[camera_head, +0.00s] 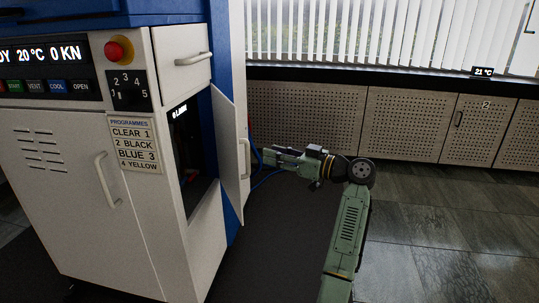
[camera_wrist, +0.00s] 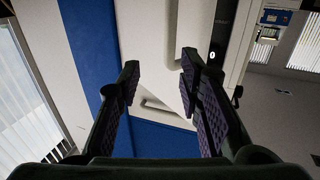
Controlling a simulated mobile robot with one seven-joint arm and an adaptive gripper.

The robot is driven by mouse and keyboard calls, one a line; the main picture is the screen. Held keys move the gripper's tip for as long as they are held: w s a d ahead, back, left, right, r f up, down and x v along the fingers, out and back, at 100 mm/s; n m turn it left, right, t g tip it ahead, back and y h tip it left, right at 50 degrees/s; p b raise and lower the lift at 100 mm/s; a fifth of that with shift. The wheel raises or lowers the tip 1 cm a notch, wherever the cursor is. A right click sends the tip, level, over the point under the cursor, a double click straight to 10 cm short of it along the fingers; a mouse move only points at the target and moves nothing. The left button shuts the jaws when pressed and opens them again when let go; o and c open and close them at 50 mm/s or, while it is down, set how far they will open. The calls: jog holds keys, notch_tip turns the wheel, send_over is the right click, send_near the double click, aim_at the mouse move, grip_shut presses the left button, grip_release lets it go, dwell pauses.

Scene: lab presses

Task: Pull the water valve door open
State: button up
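The water valve door (camera_head: 231,145) is the narrow white door on the right side of the press cabinet. It stands partly open, with a dark compartment and a small "0 L/MIN" display (camera_head: 180,111) showing beside it. Its upright bar handle (camera_head: 245,158) faces right. My gripper (camera_head: 268,156) is just right of that handle, pointing at it. In the wrist view the fingers are apart (camera_wrist: 160,68). Nothing is gripped.
A drawer with a handle (camera_head: 193,58) is above the compartment. A wider front door with its own handle (camera_head: 107,180) is at left. Blue hoses (camera_head: 266,179) run behind my gripper. Perforated cabinets (camera_head: 405,122) line the back wall. The floor at right is clear.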

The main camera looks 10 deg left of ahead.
jog(key=shift+s+d, duration=0.1)
jog(key=shift+d, duration=1.65)
jog(key=shift+b, duration=0.4)
